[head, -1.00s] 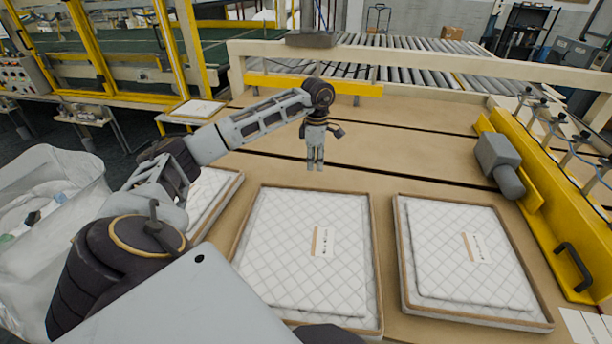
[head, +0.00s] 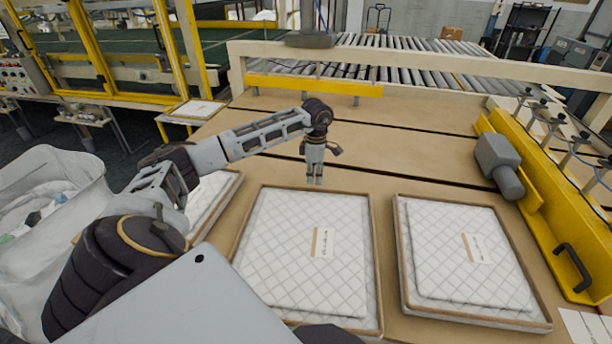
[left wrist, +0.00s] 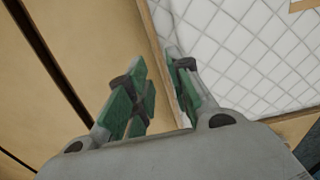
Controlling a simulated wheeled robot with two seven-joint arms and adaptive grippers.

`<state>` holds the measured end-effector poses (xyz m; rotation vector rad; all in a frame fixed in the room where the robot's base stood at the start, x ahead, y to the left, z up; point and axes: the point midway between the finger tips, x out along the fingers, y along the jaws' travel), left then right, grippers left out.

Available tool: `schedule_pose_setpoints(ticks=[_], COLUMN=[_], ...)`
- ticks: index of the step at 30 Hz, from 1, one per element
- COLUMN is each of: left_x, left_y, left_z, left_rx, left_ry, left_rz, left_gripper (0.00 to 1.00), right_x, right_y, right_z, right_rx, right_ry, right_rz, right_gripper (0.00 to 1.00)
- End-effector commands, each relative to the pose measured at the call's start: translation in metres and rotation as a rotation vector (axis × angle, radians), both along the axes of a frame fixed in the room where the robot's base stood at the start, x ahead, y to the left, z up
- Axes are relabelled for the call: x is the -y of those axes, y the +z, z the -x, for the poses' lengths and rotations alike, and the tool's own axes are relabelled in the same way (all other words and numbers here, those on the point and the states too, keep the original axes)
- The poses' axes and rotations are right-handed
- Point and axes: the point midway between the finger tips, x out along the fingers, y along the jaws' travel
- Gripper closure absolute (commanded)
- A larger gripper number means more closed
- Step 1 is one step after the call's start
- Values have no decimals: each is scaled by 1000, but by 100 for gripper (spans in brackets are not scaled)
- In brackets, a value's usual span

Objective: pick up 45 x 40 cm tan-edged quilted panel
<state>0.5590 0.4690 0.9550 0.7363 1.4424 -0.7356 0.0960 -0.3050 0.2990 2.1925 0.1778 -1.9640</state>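Three white quilted panels with tan edges lie flat on the tan table: a middle one (head: 300,265), a right one (head: 465,275) and a left one (head: 208,195) partly hidden by my arm. The middle and right ones bear small printed labels; I cannot read sizes. My left gripper (head: 315,182) points down at the far edge of the middle panel. In the left wrist view my left gripper (left wrist: 158,75) has its green-padded fingers apart, with a panel's tan edge (left wrist: 165,60) showing between and below them. Contact cannot be told. My right gripper is out of view.
A yellow rail (head: 545,205) with a grey motor (head: 498,165) bounds the table on the right. A roller conveyor (head: 420,62) lies behind a beige crossbar. The table beyond the panels is clear, with dark slots.

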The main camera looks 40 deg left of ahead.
Motion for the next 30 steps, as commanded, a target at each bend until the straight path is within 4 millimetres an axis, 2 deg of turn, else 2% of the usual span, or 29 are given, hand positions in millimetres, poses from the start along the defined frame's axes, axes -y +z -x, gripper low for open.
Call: schedule_pose_setpoints(ticks=[15, 23, 30], left_x=[-1, -1, -1], left_y=[-46, -48, -48], left_z=[1, 1, 1], left_rx=[-2, 0, 0], left_ry=[1, 0, 0], left_rz=[1, 0, 0], left_gripper=[79, 79, 79], right_x=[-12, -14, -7], right_y=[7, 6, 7], right_z=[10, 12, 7], right_rx=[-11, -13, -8], right_ry=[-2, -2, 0], right_rz=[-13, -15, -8], right_gripper=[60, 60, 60])
